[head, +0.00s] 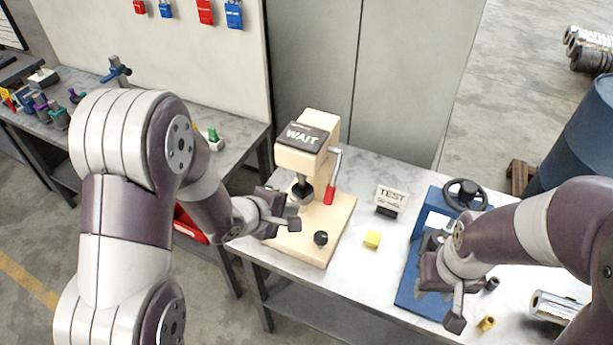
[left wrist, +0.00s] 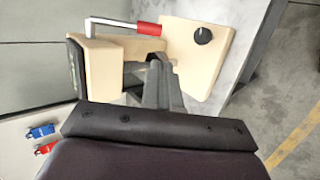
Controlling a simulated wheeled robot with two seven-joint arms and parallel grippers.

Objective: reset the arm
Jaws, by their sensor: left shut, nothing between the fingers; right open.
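My left arm comes in from the left of the head view. Its gripper (head: 284,222) is shut and empty beside the wooden press (head: 310,160), over the left part of its base. The press carries a dark "WAIT" sign, a red-handled lever (head: 331,186) and a black knob (head: 320,238). In the left wrist view my left gripper (left wrist: 155,75) points at the press, with the red lever handle (left wrist: 148,28) and the knob (left wrist: 203,36) beyond it. My right gripper (head: 453,298) is open over the blue plate (head: 412,283) at the table's right; what lies beneath it is partly hidden.
A yellow cube (head: 372,239) and a "TEST" sign (head: 391,198) stand mid-table. A black handwheel (head: 465,194) rises at the blue plate's back. A small brass piece (head: 487,323) and a metal cylinder (head: 555,307) lie front right. A blue barrel (head: 585,140) stands beyond.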

